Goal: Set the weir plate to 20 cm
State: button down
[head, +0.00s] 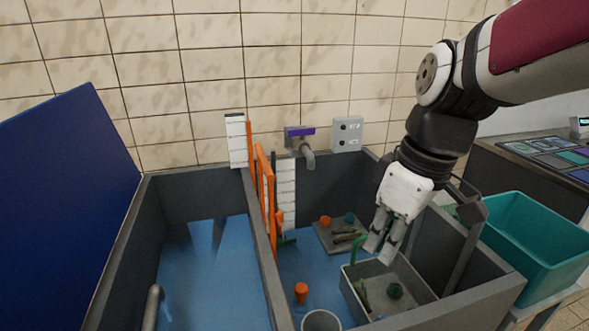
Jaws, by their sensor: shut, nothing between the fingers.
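The orange weir plate (266,188) stands upright in the dark grey dividing wall between two water basins. A white graduated board (236,141) stands at its upper left, and a second white graduated board (286,187) hangs just right of it. Their figures are too small to read. My gripper (379,250) points down above the right basin, well to the right of the weir plate and apart from it.
The grey tray (428,292) holds green items. A grey slab (330,241) with small objects lies behind it. An orange float (301,292) is in the right basin. A pipe outlet (308,158) projects from the back wall. A teal crate (535,240) stands at right.

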jog(key=w+a+f+n+g+y+b, duration=0.2)
jog(key=w+a+f+n+y+b, duration=0.3)
jog(key=w+f, duration=0.45)
jog(key=w+a+f+n+g+y+b, duration=0.2)
jog(key=w+a+f+n+b, duration=0.25)
jog(key=w+f+n, duration=0.45)
jog(key=s+a+f+m, duration=0.1)
jog(key=a+f+m, duration=0.1)
jog(key=a+f, duration=0.3)
jog(key=shift+s+a+f+b, duration=0.2)
jog(key=shift+a+f+b, duration=0.2)
jog(key=shift+a, duration=0.65)
notch_tip(320, 180, down, 10)
jog(key=b, duration=0.7)
